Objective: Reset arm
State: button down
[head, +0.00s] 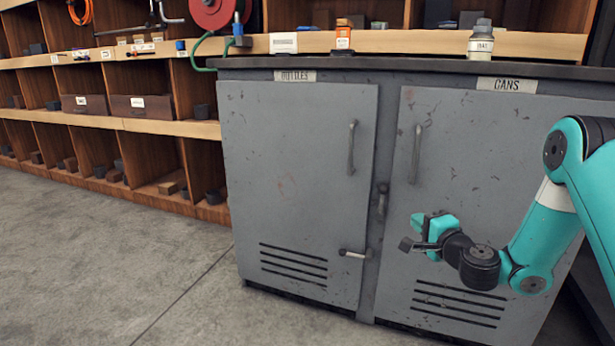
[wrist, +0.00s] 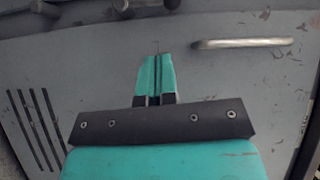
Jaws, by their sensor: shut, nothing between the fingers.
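My gripper (head: 412,245) is at the end of my teal arm, at the right of the head view. It is in front of the grey cabinet's right door (head: 465,180), low down, apart from the handles. In the wrist view my gripper (wrist: 155,60) shows its two teal fingers pressed together with nothing between them. A bar handle (wrist: 238,43) shows beyond the fingers to the right, on the grey door face. Dark fittings show at the top of the wrist view, partly cut off by the frame.
The cabinet's left door (head: 300,180), labelled at the top, looks closed. Wooden shelves (head: 110,125) with bins stand at the left. A bottle (head: 481,40) and small boxes stand along the shelf above the cabinet. The concrete floor (head: 100,260) at the left is clear.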

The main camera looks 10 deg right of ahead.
jog(key=s+a+r+n+g+y+p, duration=0.1)
jog(key=s+a+r+n+g+y, duration=0.3)
jog(key=a, duration=0.4)
jog(key=s+a+r+n+g+y, duration=0.1)
jog(key=a+r+n+y, duration=0.2)
jog(key=a+r+n, duration=0.3)
jog(key=s+a+r+n+g+y+p, duration=0.1)
jog(key=s+a+r+n+g, duration=0.1)
jog(key=s+a+n+g, duration=0.55)
jog(key=s+d+r+n+g+h+p, duration=0.15)
jog(key=s+h, duration=0.25)
jog(key=s, duration=0.9)
jog(key=s+d+r+n+g+h+p, duration=0.1)
jog(key=s+r+n+g+h+p, duration=0.15)
jog(key=s, duration=0.95)
notch_tip(320, 180, up, 37)
jog(key=p, duration=3.6)
jog(key=shift+n+g, duration=0.35)
jog(key=shift+g, duration=0.1)
jog(key=shift+w, duration=0.1)
